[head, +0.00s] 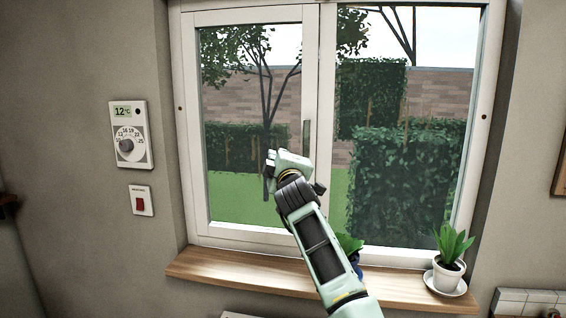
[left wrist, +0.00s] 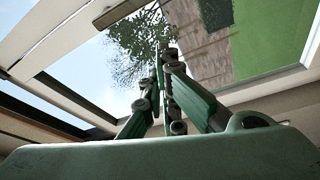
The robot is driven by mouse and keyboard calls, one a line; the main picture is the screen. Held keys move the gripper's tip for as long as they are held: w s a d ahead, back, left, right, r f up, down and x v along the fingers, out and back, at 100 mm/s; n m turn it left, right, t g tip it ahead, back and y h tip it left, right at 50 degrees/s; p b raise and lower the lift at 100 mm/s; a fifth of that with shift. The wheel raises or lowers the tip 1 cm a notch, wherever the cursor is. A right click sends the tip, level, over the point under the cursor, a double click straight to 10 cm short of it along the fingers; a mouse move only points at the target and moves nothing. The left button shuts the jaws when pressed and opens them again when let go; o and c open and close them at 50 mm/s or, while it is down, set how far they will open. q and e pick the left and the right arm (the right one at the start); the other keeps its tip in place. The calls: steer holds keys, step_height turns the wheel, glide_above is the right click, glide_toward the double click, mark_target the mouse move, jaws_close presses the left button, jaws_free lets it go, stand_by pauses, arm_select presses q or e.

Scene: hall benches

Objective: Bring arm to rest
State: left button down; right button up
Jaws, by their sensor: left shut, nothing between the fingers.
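My left arm (head: 322,246) reaches up from the bottom of the head view, in front of the window. My left gripper (head: 275,163) is raised before the left pane, close to the middle window post and just below the window handle (head: 306,134). In the left wrist view its green fingers (left wrist: 166,62) come together at the tips, shut and empty. I cannot tell whether the gripper touches the window. My right gripper is not in view.
A wooden sill (head: 240,276) runs under the window (head: 249,236). A potted plant (head: 447,275) on a saucer stands at its right; another plant (head: 349,243) is partly behind my arm. A thermostat dial (head: 130,135) and a red switch (head: 140,203) are on the left wall.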

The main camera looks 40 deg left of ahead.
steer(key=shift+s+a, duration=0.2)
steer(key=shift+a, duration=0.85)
